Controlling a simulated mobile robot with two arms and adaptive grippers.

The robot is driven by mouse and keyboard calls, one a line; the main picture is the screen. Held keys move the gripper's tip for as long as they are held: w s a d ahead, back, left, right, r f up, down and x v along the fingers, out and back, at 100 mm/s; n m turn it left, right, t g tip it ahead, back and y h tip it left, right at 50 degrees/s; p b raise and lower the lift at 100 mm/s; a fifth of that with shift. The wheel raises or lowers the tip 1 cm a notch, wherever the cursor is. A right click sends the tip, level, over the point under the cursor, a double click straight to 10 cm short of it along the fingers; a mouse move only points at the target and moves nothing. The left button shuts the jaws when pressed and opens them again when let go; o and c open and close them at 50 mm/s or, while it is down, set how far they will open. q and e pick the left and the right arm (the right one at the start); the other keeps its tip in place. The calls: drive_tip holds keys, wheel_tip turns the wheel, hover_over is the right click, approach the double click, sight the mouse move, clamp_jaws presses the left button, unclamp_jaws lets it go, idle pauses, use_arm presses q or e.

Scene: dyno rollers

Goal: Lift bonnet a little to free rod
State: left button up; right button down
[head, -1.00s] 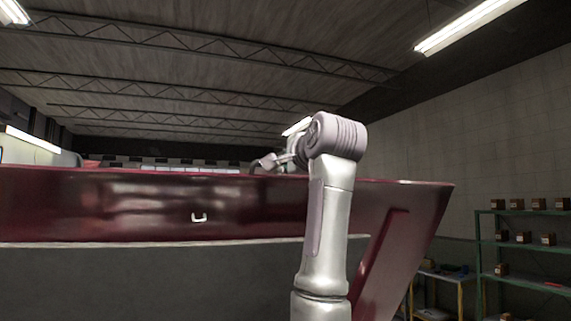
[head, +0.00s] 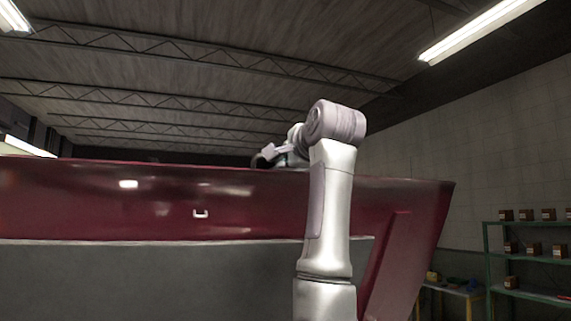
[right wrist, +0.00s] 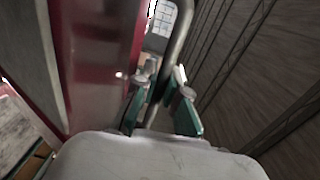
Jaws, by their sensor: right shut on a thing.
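The bonnet (head: 225,195) is a wide dark red panel that fills the lower left of the head view, with a grey underside and a small pale loop on it. In the right wrist view its red side (right wrist: 100,65) is left of the fingers. My right arm reaches up in front of it, and my right gripper (head: 268,158) is at its top edge. In the right wrist view the green-padded right gripper (right wrist: 160,108) is shut on a curved grey bar (right wrist: 181,38) beside the red panel. I cannot make out the support rod. My left gripper is not in view.
A green shelf (head: 487,260) with several small brown boxes stands at the right wall. A low yellow-framed table (head: 466,296) is beside it. Trussed ceiling and strip lights are overhead, with open space above the bonnet.

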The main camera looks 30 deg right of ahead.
drive_tip(key=c, duration=1.2)
unclamp_jaws()
drive_tip(key=shift+s, duration=0.2)
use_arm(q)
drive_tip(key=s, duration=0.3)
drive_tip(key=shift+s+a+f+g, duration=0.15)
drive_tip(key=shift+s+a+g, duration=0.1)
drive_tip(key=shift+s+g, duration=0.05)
use_arm(e)
drive_tip(key=v, duration=1.1)
drive_tip(key=shift+s, duration=0.4)
